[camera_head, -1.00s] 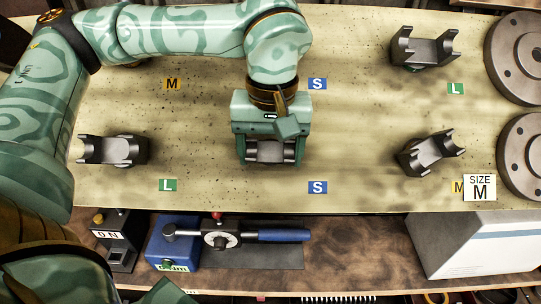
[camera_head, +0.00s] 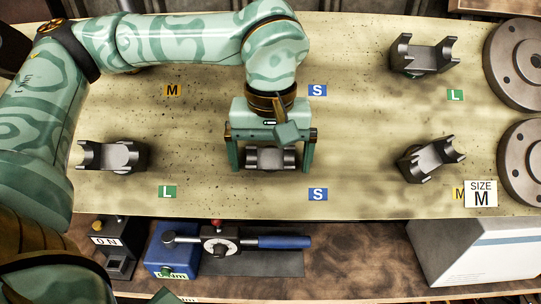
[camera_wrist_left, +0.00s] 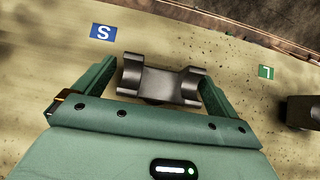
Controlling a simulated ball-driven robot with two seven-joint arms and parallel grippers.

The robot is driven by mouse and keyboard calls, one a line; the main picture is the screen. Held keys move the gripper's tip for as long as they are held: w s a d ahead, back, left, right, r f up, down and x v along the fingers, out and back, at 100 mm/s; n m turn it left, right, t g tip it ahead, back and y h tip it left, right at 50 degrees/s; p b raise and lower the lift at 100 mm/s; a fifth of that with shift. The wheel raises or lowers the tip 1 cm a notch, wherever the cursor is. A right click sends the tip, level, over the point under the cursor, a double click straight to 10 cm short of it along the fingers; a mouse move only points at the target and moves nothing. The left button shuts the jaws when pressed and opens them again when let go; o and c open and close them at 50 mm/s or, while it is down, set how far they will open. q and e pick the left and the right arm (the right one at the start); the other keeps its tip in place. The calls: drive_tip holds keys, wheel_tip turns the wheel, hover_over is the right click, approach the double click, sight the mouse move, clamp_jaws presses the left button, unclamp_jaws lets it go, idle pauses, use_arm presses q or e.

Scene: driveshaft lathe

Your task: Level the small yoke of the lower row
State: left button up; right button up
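The small yoke (camera_head: 270,159), a dark grey two-eared piece, is the middle one of the lower row, near the blue S label (camera_head: 317,194). In the head view its ears look about level. My left gripper (camera_head: 270,165) is over it, with one finger on each side and a gap between fingers and yoke. In the left wrist view the yoke (camera_wrist_left: 161,82) sits between the spread fingers of the left gripper (camera_wrist_left: 158,85), and its lower part is mostly hidden. My right gripper is not in view.
The large yoke (camera_head: 112,156) stands left and a tilted medium yoke (camera_head: 430,159) right in the lower row. Another yoke (camera_head: 424,56) is at upper right. Round flanges (camera_head: 520,65) line the right edge. A blue-handled tool (camera_head: 270,241) lies on the lower shelf.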

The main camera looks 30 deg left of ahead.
use_arm(q)
wheel_tip(320, 180, up, 16)
drive_tip(key=shift+s+d+r, duration=0.15)
drive_tip(key=shift+s, duration=0.15)
idle(0.3)
